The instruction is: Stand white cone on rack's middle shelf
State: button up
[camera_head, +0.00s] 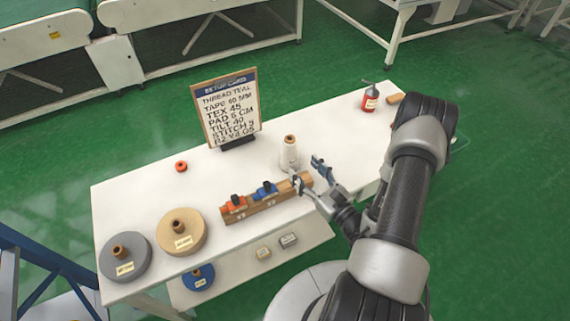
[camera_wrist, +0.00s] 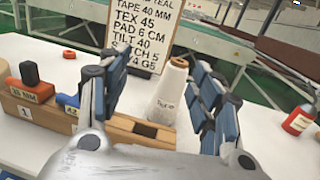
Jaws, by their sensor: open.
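The white cone (camera_head: 289,153) stands upright on the white table, behind the right end of the wooden block. It has a tan top and also shows in the wrist view (camera_wrist: 168,92), between the two fingers but beyond them. My gripper (camera_head: 308,172) is open and empty, just to the right and front of the cone. In the wrist view its blue-padded fingers (camera_wrist: 148,88) are spread wide, with the cone nearer the right finger. I cannot make out a rack with a middle shelf in either view.
The wooden block (camera_head: 265,203) holds an orange and a blue piece; its right slot looks empty. A text board (camera_head: 229,105) stands behind. Grey (camera_head: 125,262) and tan (camera_head: 190,240) discs lie at left. A red bottle (camera_head: 370,99) stands at far right.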

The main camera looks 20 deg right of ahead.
notch_tip(320, 180, down, 3)
jog(key=s+d+m+h, duration=0.2)
jog(key=h, duration=0.1)
jog(key=b, duration=0.2)
send_near(293, 146)
jog(key=w, duration=0.6)
jog(key=shift+w+a, duration=0.15)
jog(key=shift+a, duration=0.25)
jog(key=shift+w+d+r+b, duration=0.15)
jog(key=shift+w+b, duration=0.4)
jog(key=shift+w, duration=0.9)
jog(key=shift+w+d+f+b, duration=0.15)
jog(key=shift+w+b, duration=0.35)
jog(key=shift+w, duration=1)
jog(key=shift+r, duration=0.1)
jog(key=shift+c, duration=0.3)
grip_shut()
